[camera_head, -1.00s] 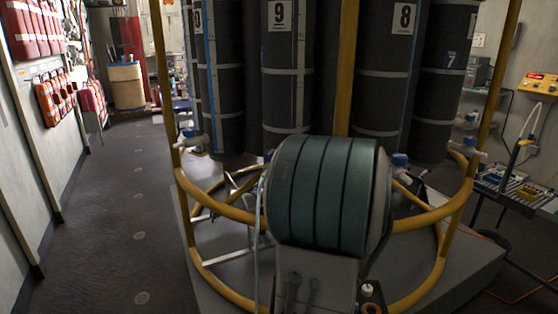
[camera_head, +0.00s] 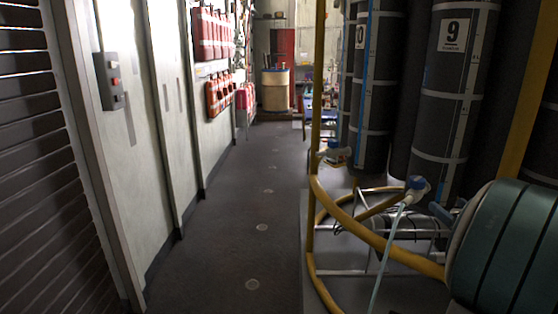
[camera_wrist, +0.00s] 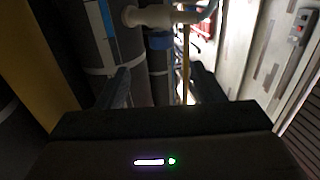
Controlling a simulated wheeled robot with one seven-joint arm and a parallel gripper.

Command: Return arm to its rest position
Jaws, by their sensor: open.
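My gripper (camera_wrist: 163,82) shows in the wrist view, with its two dark fingers apart and nothing between them that I can see it holding. A white fitting with a blue part (camera_wrist: 160,16) is ahead of the fingers, near the top of that view. No contact between it and the fingers is visible. Dark cylinders with pale bands (camera_wrist: 130,62) stand behind it.
The yellow tubular frame (camera_head: 375,238) holds tall dark cylinders (camera_head: 452,90) at right, with a blue-capped white valve (camera_head: 414,187) and a pale hose. The aisle floor (camera_head: 235,225) is clear. A switch box (camera_head: 110,80) and red cases (camera_head: 213,35) hang on the left wall.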

